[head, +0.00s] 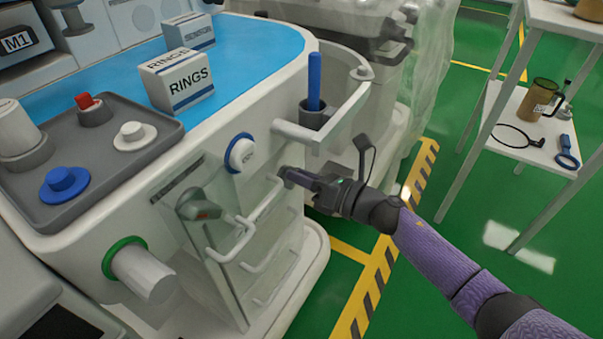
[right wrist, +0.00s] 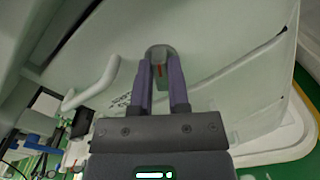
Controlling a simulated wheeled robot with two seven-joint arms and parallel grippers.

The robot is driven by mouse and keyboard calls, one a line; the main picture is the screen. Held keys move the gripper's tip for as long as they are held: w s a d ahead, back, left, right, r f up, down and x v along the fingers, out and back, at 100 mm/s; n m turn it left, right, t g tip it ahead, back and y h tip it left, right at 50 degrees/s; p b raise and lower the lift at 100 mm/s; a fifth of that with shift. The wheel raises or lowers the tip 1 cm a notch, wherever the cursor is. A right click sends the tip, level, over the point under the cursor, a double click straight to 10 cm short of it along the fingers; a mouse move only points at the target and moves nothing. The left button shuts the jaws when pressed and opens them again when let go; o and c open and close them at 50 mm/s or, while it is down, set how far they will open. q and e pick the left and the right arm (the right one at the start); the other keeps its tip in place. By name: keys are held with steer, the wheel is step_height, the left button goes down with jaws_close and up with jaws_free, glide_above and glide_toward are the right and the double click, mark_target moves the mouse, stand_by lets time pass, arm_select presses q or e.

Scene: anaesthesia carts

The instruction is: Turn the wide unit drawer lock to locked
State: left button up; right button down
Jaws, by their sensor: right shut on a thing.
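My right gripper (head: 288,175) reaches in from the right to the front of the white cart (head: 270,125). In the right wrist view its two purple fingers (right wrist: 160,72) are shut on a grey lock knob (right wrist: 159,52) with a red mark, one finger on each side. The knob sits on a pale drawer front (right wrist: 215,55). In the head view the gripper hides this knob. Another grey knob with a red mark (head: 198,207) shows farther left on a pale panel, apart from the gripper. Small lettering beside the held knob is too small to read. My left gripper is not in view.
White bar handles (head: 228,245) stick out from the drawer fronts; one (right wrist: 95,88) is left of the fingers. A blue-ringed white knob (head: 241,154) and a holder (head: 313,115) with a blue stick are near the gripper. A shelf rack (head: 530,150) stands right. Green floor is open between.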

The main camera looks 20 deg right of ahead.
arm_select(q)
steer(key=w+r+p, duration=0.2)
steer(key=shift+p, duration=0.3)
arm_select(e)
steer(key=m, duration=0.8)
steer(key=f+m, duration=0.1)
steer(key=m, duration=0.3)
steer(key=shift+w+d, duration=0.15)
steer(key=shift+d, duration=0.05)
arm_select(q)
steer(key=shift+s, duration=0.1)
arm_select(e)
steer(key=c, duration=0.7)
jaws_free()
steer(key=shift+o, duration=0.5)
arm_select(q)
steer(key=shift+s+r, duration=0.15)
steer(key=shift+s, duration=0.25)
